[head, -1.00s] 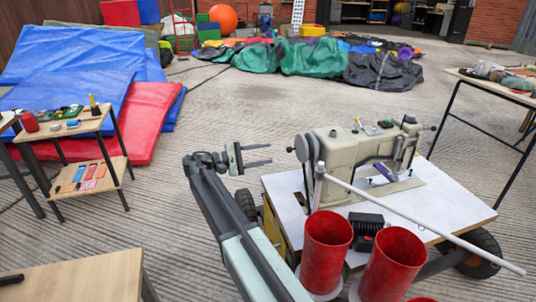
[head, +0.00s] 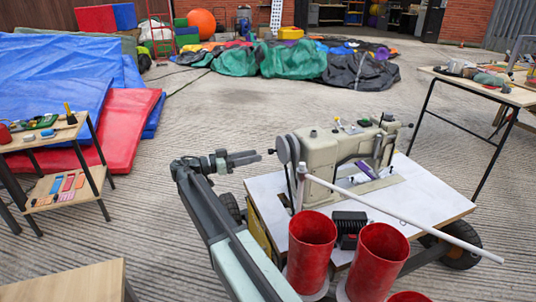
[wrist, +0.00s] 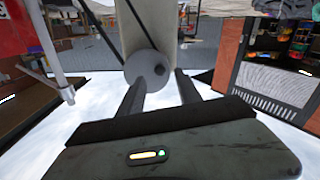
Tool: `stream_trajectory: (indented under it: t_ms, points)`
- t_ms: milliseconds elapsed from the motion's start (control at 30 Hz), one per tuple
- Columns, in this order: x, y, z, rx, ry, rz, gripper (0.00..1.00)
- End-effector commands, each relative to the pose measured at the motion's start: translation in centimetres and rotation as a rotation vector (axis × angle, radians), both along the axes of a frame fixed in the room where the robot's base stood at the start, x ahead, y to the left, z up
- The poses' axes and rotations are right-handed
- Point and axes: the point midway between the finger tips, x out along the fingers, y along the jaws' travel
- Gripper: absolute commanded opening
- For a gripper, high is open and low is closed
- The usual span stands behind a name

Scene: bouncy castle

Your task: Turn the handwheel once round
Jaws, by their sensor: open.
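A cream sewing machine (head: 340,152) stands on a white-topped table. Its handwheel (head: 283,150), a grey disc, is on the machine's left end. My gripper (head: 262,155) is just left of the handwheel, fingers pointing at it. Nothing is visibly held, and I cannot tell whether a finger touches the wheel.
A long pale rod (head: 400,217) slants across the table (head: 430,195). Side tables stand left (head: 65,135) and right (head: 490,90). Open concrete lies behind the machine.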

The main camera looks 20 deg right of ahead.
Motion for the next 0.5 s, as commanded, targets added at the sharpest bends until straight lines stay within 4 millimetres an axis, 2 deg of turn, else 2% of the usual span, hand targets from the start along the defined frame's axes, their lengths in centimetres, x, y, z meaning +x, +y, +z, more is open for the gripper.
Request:
stream_trajectory:
  t_ms: [200,333,500]
  points:
    - [-0.2,-4.2,0.0,0.000,0.001,-0.003,0.41]
    - [-0.1,-5.8,0.0,0.001,0.002,-0.002,0.41]
    - [-0.1,-6.4,0.0,0.000,0.002,0.000,0.41]
